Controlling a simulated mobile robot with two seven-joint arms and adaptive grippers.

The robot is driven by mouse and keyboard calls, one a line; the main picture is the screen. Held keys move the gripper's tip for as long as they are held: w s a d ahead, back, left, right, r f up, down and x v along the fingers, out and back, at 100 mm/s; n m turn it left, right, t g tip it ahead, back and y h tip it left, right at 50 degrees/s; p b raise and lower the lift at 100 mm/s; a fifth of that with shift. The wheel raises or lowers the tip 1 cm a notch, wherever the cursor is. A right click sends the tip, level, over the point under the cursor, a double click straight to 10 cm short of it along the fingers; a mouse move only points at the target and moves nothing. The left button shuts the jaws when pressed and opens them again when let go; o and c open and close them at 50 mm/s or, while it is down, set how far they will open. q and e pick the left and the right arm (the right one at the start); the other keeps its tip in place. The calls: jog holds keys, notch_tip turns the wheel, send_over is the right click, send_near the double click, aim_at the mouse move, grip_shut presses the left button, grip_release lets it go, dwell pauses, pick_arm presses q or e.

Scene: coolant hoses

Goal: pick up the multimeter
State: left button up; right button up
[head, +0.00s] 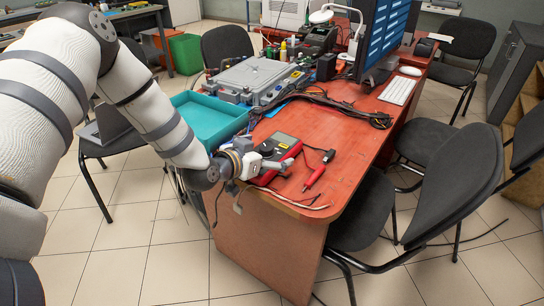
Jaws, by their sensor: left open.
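The multimeter (288,141) is a red device with a dark and light face, lying near the front left part of the reddish desk (342,131). My left gripper (283,167) is open at the multimeter's near side and hides part of it. I cannot tell whether the fingers touch it. A red and black probe or hand tool (315,177) lies to the right of the gripper. My right gripper does not show.
A teal tray (212,104) and a grey metal case (255,76) stand behind. Black cables (345,106) cross the desk. A monitor (385,38) and white keyboard (398,91) are farther back. Dark chairs (450,185) stand close on the right.

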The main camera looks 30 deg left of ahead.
pick_arm(q)
jog(key=shift+r, duration=0.2)
jog(key=c, duration=1.7)
